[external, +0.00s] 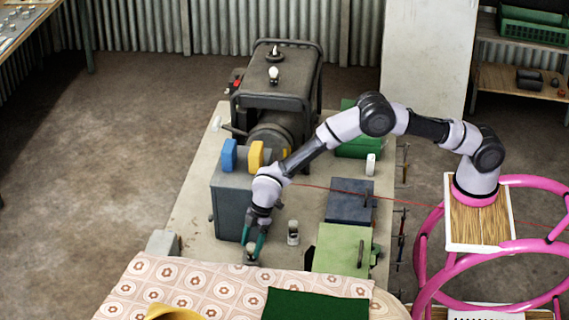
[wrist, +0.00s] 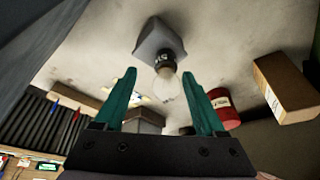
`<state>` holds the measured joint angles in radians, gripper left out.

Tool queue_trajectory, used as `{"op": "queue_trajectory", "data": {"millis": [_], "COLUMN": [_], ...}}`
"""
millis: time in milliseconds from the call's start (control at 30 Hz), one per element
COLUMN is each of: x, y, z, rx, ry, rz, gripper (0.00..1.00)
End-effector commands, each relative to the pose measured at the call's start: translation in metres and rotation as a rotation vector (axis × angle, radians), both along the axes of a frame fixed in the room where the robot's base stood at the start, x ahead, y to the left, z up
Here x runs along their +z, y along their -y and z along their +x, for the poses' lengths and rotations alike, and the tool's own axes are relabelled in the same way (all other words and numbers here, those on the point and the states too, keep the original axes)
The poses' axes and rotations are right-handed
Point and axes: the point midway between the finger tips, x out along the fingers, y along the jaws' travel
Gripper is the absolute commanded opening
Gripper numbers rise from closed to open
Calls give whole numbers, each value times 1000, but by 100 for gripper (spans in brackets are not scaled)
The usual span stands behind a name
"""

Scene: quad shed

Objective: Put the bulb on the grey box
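A bulb (wrist: 167,84) with a round clear glass and a dark base shows ahead of my gripper in the wrist view. Its base meets a small grey block (wrist: 158,42). My gripper (wrist: 160,78) is open, with one green finger on each side of the bulb and gaps visible between. In the external view my gripper (external: 253,243) points down near the bench's front, at a small grey item (external: 251,253). A large grey box (external: 231,208) stands just behind it, with a blue and a yellow piece on top. A smaller grey block (external: 163,243) sits at the bench's left edge.
A generator (external: 275,90) with a white bulb-like piece (external: 273,74) stands behind. A small jar-like item (external: 293,232), a dark blue box (external: 350,202) and a green box (external: 342,248) stand to the right. A patterned cloth (external: 200,287) lies in front. The wrist view shows a red can (wrist: 224,108).

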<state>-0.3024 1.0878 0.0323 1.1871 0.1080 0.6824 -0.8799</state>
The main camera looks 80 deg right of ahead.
Motion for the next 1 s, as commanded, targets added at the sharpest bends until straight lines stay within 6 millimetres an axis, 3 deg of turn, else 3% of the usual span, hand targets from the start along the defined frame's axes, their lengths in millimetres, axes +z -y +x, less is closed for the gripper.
{"op": "queue_trajectory", "data": {"millis": [367,800,1000], "x": [7,87,110], "y": [1,23,30], "z": [0,-19,-25], "rx": [0,0,0], "ry": [2,1,0], "rz": [1,1,0], "gripper": [72,72,72]}}
